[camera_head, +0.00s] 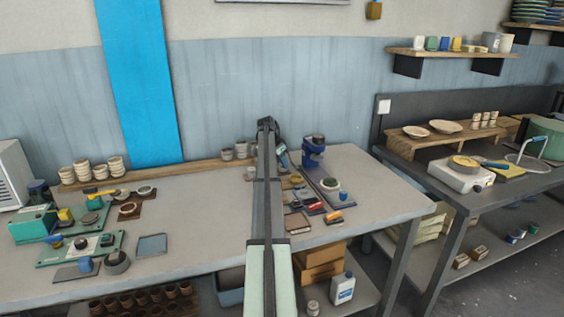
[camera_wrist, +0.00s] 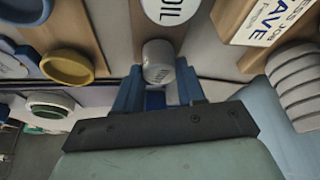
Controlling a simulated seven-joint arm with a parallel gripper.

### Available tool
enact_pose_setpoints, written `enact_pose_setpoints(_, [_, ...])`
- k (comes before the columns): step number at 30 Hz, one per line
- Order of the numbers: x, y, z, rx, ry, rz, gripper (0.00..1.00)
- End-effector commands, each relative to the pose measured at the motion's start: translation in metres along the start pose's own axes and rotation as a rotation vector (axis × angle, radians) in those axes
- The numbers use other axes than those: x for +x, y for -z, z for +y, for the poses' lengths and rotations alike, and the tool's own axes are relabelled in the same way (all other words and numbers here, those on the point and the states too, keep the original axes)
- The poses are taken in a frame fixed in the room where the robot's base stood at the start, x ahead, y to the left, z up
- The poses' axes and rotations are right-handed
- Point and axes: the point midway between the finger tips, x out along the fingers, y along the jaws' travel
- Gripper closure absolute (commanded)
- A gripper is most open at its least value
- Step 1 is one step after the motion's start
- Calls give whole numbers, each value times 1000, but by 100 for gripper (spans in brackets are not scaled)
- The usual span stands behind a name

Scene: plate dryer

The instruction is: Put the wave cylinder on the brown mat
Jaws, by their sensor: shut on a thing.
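A short pale grey cylinder (camera_wrist: 158,58) with small dark lettering, which I take for the wave cylinder, sits between the blue fingertips of my gripper (camera_wrist: 157,84) in the wrist view. The gripper is shut on it. The lettering is too small to read surely.
The table (camera_head: 205,235) is clear at front left of my arm.

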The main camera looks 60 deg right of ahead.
Motion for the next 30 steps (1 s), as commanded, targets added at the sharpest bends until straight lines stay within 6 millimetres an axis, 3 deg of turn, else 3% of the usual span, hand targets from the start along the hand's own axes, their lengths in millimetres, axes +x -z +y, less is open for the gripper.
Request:
enact_pose_setpoints(3, [2, -1, 0, 0, 0, 0, 99])
enact_pose_setpoints(4, [2, -1, 0, 0, 0, 0, 60])
enact_pose_setpoints(12, [2, -1, 0, 0, 0, 0, 34])
enact_pose_setpoints(18, [2, -1, 0, 0, 0, 0, 31])
enact_pose_setpoints(25, [2, -1, 0, 0, 0, 0, 10])
enact_pose_setpoints(30, [2, -1, 0, 0, 0, 0, 10])
